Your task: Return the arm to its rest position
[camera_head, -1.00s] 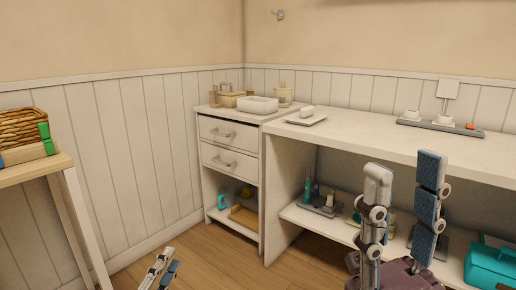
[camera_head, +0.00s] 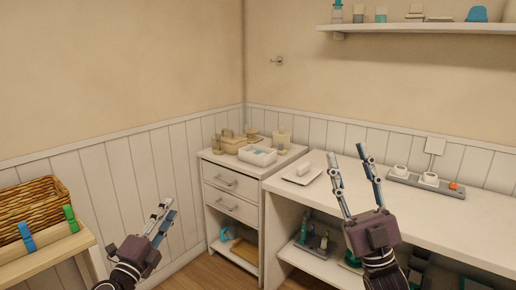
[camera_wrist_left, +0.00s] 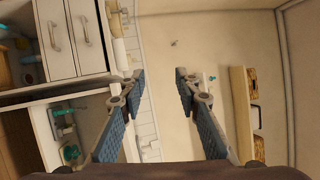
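My left gripper (camera_head: 168,208) is low at centre left in the head view, between the wooden side table and the drawer unit. Its fingers point up and to the right. In the left wrist view the gripper (camera_wrist_left: 160,74) has its two blue-padded fingers apart with nothing between them. My right gripper (camera_head: 347,152) is at centre right, in front of the long white counter. Its fingers point up, spread and empty. Neither gripper visibly touches any furniture. Most of both arms is out of view.
The counter (camera_head: 330,196) holds a tray (camera_head: 302,176) and power strip (camera_head: 428,184). A wicker basket (camera_head: 30,205) with clips sits left. A wall shelf (camera_head: 430,29) hangs upper right.

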